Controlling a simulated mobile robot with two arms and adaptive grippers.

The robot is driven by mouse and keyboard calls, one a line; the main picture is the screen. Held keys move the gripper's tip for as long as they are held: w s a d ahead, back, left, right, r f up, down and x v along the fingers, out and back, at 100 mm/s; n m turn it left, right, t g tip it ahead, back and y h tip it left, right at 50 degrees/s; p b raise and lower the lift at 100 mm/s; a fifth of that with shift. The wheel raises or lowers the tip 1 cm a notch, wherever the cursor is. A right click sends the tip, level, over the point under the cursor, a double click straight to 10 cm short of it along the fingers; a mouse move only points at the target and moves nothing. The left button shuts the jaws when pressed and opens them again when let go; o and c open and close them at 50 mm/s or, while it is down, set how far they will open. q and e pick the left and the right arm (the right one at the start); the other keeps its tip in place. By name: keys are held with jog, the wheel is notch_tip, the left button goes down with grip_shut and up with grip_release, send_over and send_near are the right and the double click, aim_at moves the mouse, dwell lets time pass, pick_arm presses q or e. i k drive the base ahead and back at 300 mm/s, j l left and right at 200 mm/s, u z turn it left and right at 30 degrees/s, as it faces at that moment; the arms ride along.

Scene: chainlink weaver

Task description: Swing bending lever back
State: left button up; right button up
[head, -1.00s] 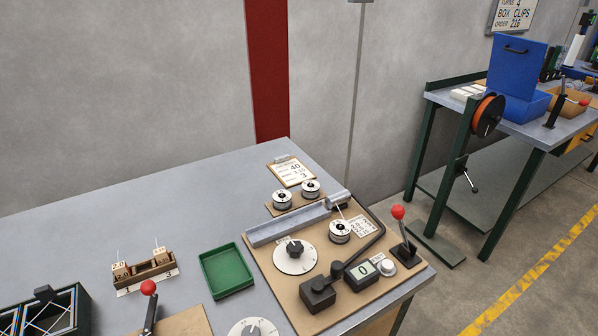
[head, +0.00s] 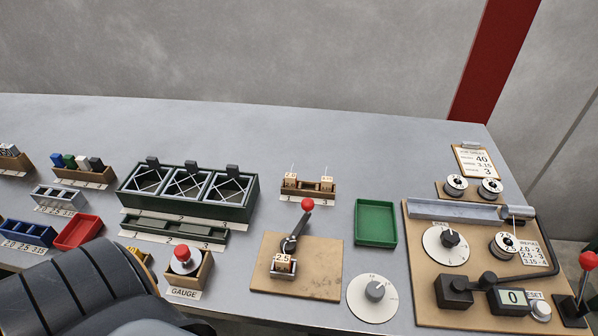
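A lever with a red ball knob (head: 308,204) stands on a tan board (head: 325,265) in the middle of the bench. Its grey arm leans up and to the right from a dark pivot, and a block marked 2.5 (head: 283,264) sits in front of the pivot. A second red-knobbed lever (head: 588,261) shows at the right edge, beside the winding board. I cannot tell from the labels which one is the bending lever. Neither gripper is in view. A dark rounded part at the lower left seems to be my own arm.
A green tray (head: 376,222) and a round dial (head: 374,293) lie right of the lever board. A winding board (head: 425,292) with spools and a counter reading 0 is farther right. A red-knobbed gauge (head: 185,259) and a dark green three-bay rack (head: 187,210) stand left. The back of the bench is clear.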

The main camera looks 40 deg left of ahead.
aim_at(308, 204)
jog(key=u, duration=1.2)
